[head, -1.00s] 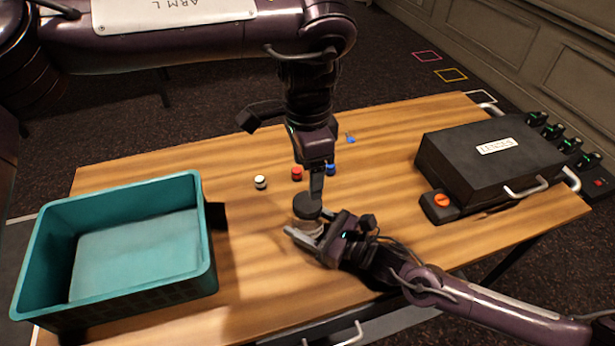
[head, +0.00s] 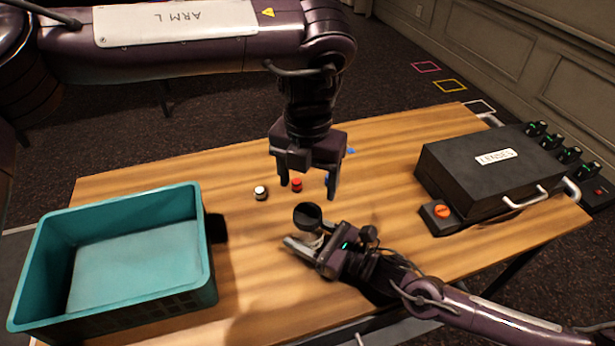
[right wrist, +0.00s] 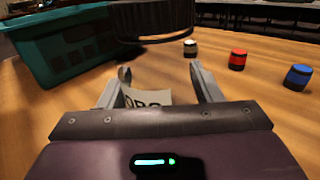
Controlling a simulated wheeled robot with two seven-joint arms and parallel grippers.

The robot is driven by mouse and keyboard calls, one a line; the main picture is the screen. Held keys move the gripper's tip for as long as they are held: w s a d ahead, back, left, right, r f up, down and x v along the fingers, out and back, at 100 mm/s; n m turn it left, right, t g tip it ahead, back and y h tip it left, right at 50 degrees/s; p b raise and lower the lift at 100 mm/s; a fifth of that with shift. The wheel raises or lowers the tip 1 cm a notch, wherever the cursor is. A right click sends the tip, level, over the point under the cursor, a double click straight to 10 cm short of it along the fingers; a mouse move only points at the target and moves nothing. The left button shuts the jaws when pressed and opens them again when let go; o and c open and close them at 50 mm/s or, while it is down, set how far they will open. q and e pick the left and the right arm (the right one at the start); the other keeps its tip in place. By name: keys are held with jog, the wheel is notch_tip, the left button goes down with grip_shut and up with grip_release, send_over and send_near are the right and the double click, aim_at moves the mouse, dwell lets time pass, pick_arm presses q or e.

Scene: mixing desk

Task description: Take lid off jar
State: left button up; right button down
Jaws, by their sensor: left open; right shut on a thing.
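The jar (head: 309,239) is pale, with a round black lid (head: 307,214) over its top. My right gripper (head: 305,247) is shut around the jar's body, below the lid. In the right wrist view the jar's lettered label (right wrist: 147,97) shows between the fingers, and the dark ribbed lid (right wrist: 152,20) is above it, cut off by the top edge. I cannot tell whether the lid is loose. My left gripper (head: 308,190) is open and empty, pointing down above and behind the lid, apart from it.
A teal crate (head: 207,240) stands at the left. White (head: 260,193), red (head: 296,185) and blue (right wrist: 298,77) small capped items stand behind the jar; the left gripper partly hides the blue one. A black case (head: 490,170) and orange-button box (head: 440,213) are at the right.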

aim_at(307, 212)
pick_arm(q)
jog(key=m, duration=0.4)
jog(key=shift+m, duration=0.3)
jog(key=m, duration=0.6)
jog(key=shift+m, duration=0.3)
jog(key=m, duration=1.1)
jog(key=shift+m, duration=0.4)
jog(key=shift+f+m, duration=0.3)
jog(key=shift+f, duration=0.05)
notch_tip(307, 212, down, 7)
jog(key=shift+f, duration=0.15)
